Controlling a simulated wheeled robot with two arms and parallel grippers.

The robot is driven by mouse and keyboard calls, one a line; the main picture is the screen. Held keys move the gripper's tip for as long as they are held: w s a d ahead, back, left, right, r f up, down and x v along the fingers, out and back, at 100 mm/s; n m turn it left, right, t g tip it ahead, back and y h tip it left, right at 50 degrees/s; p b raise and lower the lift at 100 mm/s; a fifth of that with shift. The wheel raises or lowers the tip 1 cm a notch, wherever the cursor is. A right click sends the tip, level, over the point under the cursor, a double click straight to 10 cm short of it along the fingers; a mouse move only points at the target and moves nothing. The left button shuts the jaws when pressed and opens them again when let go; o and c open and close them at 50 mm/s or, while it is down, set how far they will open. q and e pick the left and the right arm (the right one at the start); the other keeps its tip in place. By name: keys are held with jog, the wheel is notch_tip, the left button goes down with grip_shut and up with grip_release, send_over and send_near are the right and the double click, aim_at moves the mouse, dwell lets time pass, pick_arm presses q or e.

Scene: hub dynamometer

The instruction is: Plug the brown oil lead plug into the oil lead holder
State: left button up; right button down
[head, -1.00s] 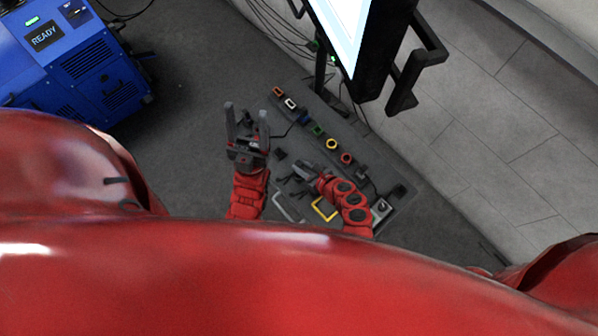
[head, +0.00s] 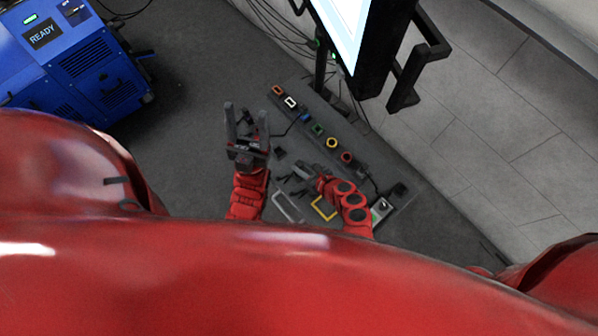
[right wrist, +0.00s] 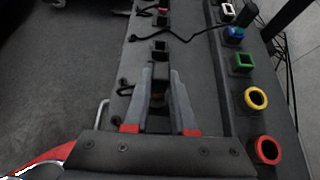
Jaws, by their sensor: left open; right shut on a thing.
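My right gripper (head: 290,180) is low over the dark board. In the right wrist view it (right wrist: 160,105) is shut on a dark block-like plug (right wrist: 160,84); I see no brown on it and cannot tell which plug it is. A brown-orange square socket (head: 278,91), which looks like the oil lead holder, is at the far end of the board's coloured row, well ahead of the right gripper. It is not in the right wrist view. My left gripper (head: 246,112) is open and empty, fingers pointing up the picture, left of the row.
The row continues with white (head: 291,102), blue (head: 305,117), green (head: 318,129), yellow (head: 331,142) and red (head: 346,157) sockets. Other dark plugs (right wrist: 160,48) with cables lie ahead. A monitor (head: 345,35) overhangs the right; a blue machine (head: 90,70) stands left.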

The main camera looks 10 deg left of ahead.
jog(key=shift+f+b, duration=0.9)
jog(key=shift+f, duration=0.4)
jog(key=c, duration=0.7)
grip_release()
jog(key=shift+o, duration=0.2)
jog(key=shift+r, duration=0.1)
jog(key=shift+s+d+r, duration=0.3)
jog(key=shift+d, duration=0.15)
jog(key=b+v, duration=0.1)
jog(key=v, duration=1.5)
